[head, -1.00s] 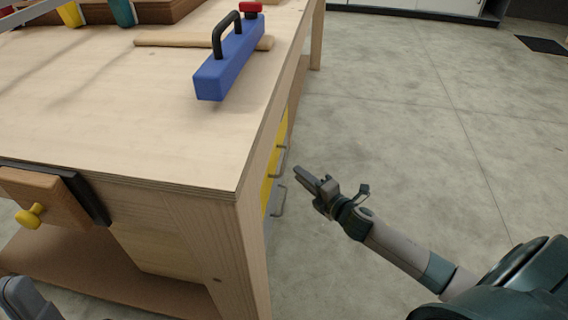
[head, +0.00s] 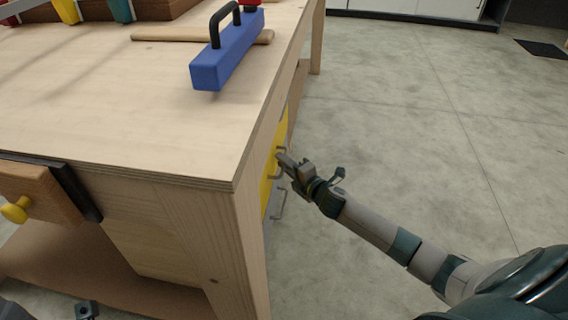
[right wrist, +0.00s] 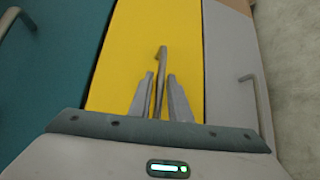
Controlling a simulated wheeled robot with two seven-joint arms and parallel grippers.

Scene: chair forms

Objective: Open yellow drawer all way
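The yellow drawer (head: 268,182) is in the side of the wooden workbench, seen at a steep angle in the head view. Its front (right wrist: 125,50) fills the middle of the right wrist view and looks closed. Its grey bar handle (right wrist: 161,62) stands between the two fingers of my right gripper (right wrist: 163,88). These fingers are apart, with narrow gaps beside the handle. In the head view my right gripper (head: 284,163) is at the drawer front. Only a small dark part of my left gripper (head: 87,311) shows at the bottom left edge; its fingers are not clear.
A grey drawer front (right wrist: 232,60) and a teal one (right wrist: 55,50) flank the yellow one. The workbench top (head: 120,110) holds a blue block with a black handle (head: 228,50). A vise (head: 45,195) is at the near end. The floor to the right is clear.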

